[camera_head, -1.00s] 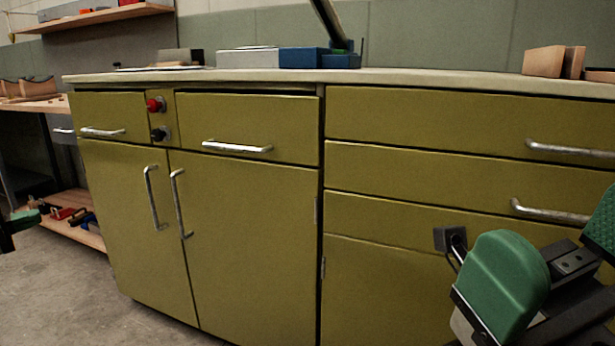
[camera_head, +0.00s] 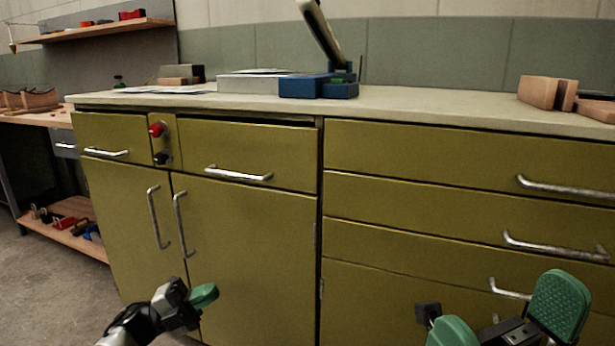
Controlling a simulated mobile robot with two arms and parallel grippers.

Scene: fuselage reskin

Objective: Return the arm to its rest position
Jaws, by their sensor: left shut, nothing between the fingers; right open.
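My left gripper (camera_head: 203,297) is at the lower left, in front of the cabinet doors. It is shut and empty, with a green fingertip pointing right. My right gripper (camera_head: 507,325) is at the lower right, in front of the lower drawers. Its two green finger pads stand well apart, with nothing between them. Both grippers are clear of the worktop and below its level.
An olive cabinet (camera_head: 250,225) with drawers, doors and metal handles fills the middle. Its pale worktop (camera_head: 430,103) carries a blue device (camera_head: 303,86), a grey box and wooden blocks (camera_head: 540,91). A side bench (camera_head: 45,117) with a lower shelf stands left.

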